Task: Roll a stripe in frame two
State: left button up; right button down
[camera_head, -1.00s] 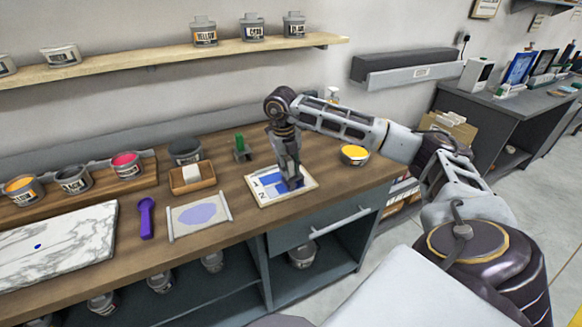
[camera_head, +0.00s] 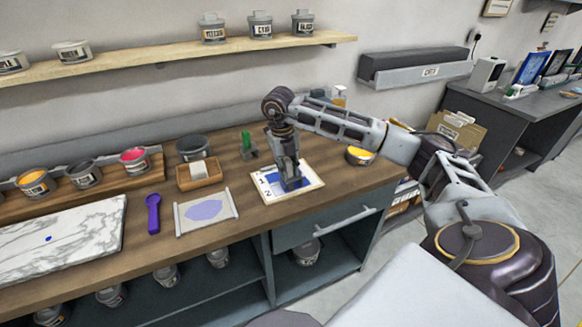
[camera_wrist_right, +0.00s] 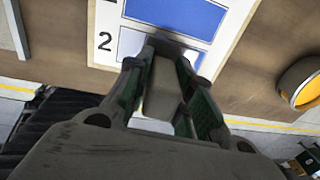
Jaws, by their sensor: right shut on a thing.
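The white card (camera_head: 311,176) with two numbered frames lies on the wooden bench. Frame one (camera_wrist_right: 178,12) holds a solid blue patch in the right wrist view. Frame two (camera_wrist_right: 128,42) shows blue too, partly hidden behind my fingers. My right gripper (camera_head: 290,183) points down over the card; it also shows in the right wrist view (camera_wrist_right: 165,75). It is shut on a grey tool, which looks like the roller handle (camera_wrist_right: 162,95). The roller end is hidden, so I cannot tell whether it touches the card. My left gripper is out of view.
A yellow-filled tin (camera_head: 360,156) stands right of the card. A green item on a stand (camera_head: 249,146), a wooden box (camera_head: 199,182), a lilac sheet (camera_head: 205,210), a purple tool (camera_head: 153,213) and a marble slab (camera_head: 60,250) are to the left.

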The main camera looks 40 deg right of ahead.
jog(key=shift+a, duration=0.25)
dwell(0.3)
jog(key=shift+w+a, duration=0.2)
jog(key=shift+a, duration=0.45)
jog(key=shift+w+a, duration=0.15)
jog(key=shift+a, duration=0.5)
jog(key=shift+a+p, duration=0.1)
jog(key=shift+p, duration=0.2)
jog(key=shift+w+a, duration=0.2)
jog(key=shift+a, duration=0.45)
jog(key=shift+w+a, duration=0.15)
jog(key=shift+a, duration=0.5)
jog(key=shift+r, duration=0.1)
notch_tip(320, 180, up, 6)
jog(key=p, duration=0.4)
